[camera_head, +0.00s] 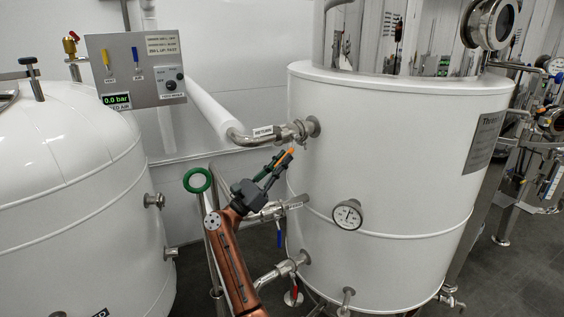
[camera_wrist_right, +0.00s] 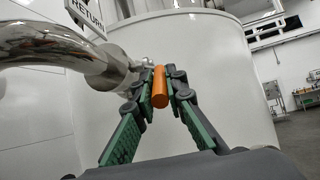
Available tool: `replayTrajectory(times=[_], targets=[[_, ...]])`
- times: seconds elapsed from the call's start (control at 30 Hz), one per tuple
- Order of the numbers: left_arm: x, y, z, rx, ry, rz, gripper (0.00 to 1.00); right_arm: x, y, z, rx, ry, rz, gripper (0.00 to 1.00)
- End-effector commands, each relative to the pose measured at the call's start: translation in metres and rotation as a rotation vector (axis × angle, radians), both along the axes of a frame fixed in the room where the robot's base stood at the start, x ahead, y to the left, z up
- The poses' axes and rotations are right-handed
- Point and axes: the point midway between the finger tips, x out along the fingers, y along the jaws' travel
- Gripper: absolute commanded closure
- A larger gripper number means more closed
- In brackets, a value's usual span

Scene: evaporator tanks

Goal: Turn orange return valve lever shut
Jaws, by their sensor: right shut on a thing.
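The orange return valve lever (camera_wrist_right: 160,88) is between the two green-padded fingers of my right gripper (camera_wrist_right: 161,90) in the right wrist view. The fingers are shut on it. In the head view, the right gripper (camera_head: 279,163) reaches up to the orange lever (camera_head: 289,152), which hangs just below the return pipe (camera_head: 262,137) at the white tank's left side. The label reading RETURN (camera_wrist_right: 86,12) sits on the pipe. The valve body is partly hidden behind the fingers. My left gripper is not in view.
The large white tank (camera_head: 400,150) with a round gauge (camera_head: 347,214) stands right of my arm. A lower pipe with a blue lever (camera_head: 279,238) and a red lever (camera_head: 294,287) are below. A green handwheel (camera_head: 197,180) and a grey control box (camera_head: 135,70) are left.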

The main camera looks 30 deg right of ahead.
Motion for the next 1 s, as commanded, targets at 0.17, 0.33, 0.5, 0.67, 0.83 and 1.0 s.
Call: replayTrajectory(times=[0.17, 0.33, 0.5, 0.67, 0.83, 1.0], targets=[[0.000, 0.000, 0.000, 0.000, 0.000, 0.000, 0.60, 0.000, 0.000, -0.001, 0.001, 0.001, 0.001, 0.78], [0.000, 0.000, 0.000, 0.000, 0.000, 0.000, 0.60, 0.000, 0.000, 0.000, 0.001, 0.000, 0.000, 0.71], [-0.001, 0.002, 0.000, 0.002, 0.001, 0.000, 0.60, 0.000, 0.000, 0.000, 0.001, 0.000, 0.000, 0.71], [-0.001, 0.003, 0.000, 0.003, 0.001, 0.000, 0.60, 0.000, 0.008, -0.006, 0.001, 0.001, 0.002, 0.71], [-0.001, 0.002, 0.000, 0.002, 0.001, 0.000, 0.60, -0.002, 0.031, -0.024, 0.002, 0.003, 0.003, 0.71], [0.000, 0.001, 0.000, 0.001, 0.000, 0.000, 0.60, -0.006, 0.061, -0.044, 0.001, 0.003, 0.003, 0.71]])
